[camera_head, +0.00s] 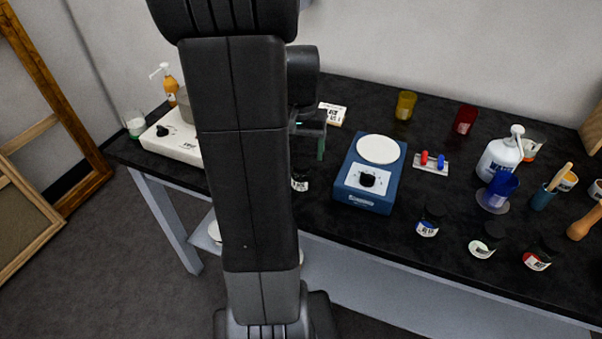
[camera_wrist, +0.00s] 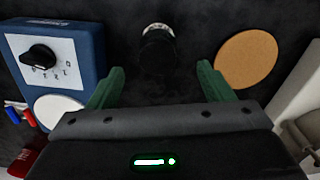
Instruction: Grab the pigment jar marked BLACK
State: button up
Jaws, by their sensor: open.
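A small dark jar with a black lid and a white label (camera_head: 299,182) stands on the black table, left of the blue scale, partly hidden by my arm. Its label is too small to read. In the wrist view, the dark jar (camera_wrist: 158,50) lies ahead of and between the two green fingers of my gripper (camera_wrist: 160,68), with clear gaps on both sides. My gripper is open and empty. In the head view, one green finger (camera_head: 320,149) shows above and behind the jar; the other is hidden.
The blue scale (camera_head: 369,190) stands close to the right of the jar. Jars with blue (camera_head: 428,229), white (camera_head: 482,249) and red (camera_head: 536,262) labels stand near the front edge. A cork disc (camera_wrist: 246,59) lies beside the jar. A white hotplate (camera_head: 170,143) stands at the left.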

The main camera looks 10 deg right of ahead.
aim_at(302, 163)
jog(key=f, duration=0.7)
jog(key=shift+s+f, duration=0.25)
jog(key=c, duration=1.2)
jog(key=shift+o, duration=0.2)
jog(key=shift+r, duration=0.1)
